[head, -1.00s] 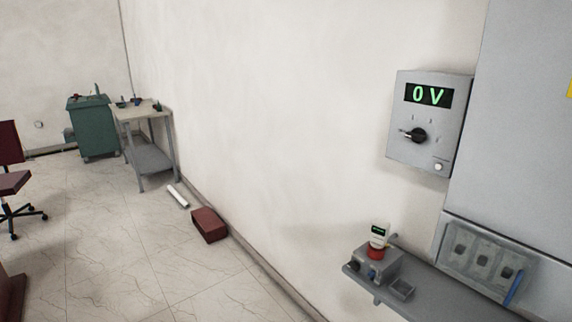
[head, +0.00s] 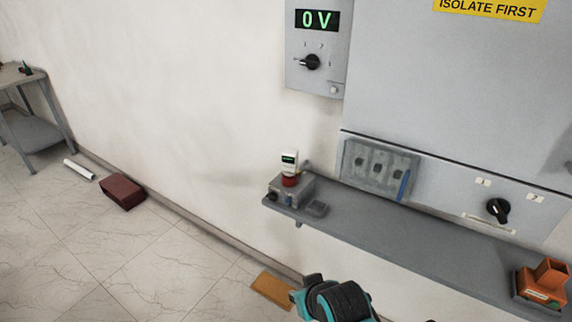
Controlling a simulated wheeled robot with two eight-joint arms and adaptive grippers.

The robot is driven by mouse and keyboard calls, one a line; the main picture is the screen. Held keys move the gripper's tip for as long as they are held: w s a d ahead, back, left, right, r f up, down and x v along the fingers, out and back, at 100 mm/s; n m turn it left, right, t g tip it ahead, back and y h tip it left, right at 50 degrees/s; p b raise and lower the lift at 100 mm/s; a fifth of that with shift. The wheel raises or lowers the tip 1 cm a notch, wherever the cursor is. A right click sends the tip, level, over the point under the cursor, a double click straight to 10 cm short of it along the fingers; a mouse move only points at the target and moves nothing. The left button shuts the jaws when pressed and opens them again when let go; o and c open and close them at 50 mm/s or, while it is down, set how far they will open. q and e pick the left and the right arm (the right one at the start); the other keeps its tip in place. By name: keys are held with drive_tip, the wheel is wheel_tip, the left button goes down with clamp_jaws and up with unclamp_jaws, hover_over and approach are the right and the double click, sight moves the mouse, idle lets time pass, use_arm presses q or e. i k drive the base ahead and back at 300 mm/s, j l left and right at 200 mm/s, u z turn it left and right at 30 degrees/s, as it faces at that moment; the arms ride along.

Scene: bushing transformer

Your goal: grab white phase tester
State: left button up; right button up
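A small white device with a dark green-lit display, which looks like the white phase tester (head: 289,158), stands upright on the left end of the grey wall shelf (head: 400,228). A red part (head: 290,181) shows at its lower end, above a grey box (head: 291,190) with knobs. A teal and black part of my own arm shows at the bottom edge, well below the shelf. No fingertips of either gripper are in view.
An orange block-shaped item (head: 543,283) sits at the shelf's right end. A grey panel with a black knob (head: 498,209) and a 0 V meter (head: 318,45) are above the shelf. A red-brown box (head: 122,191) and white tube (head: 78,169) lie on the floor. The shelf's middle is clear.

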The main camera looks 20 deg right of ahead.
sight(290, 157)
drive_tip(key=z, duration=0.4)
drive_tip(key=i+l+z, duration=0.15)
drive_tip(key=z, duration=0.25)
drive_tip(key=i+z, duration=0.2)
drive_tip(key=z, duration=0.2)
drive_tip(key=i+z, duration=0.25)
drive_tip(key=z, duration=0.15)
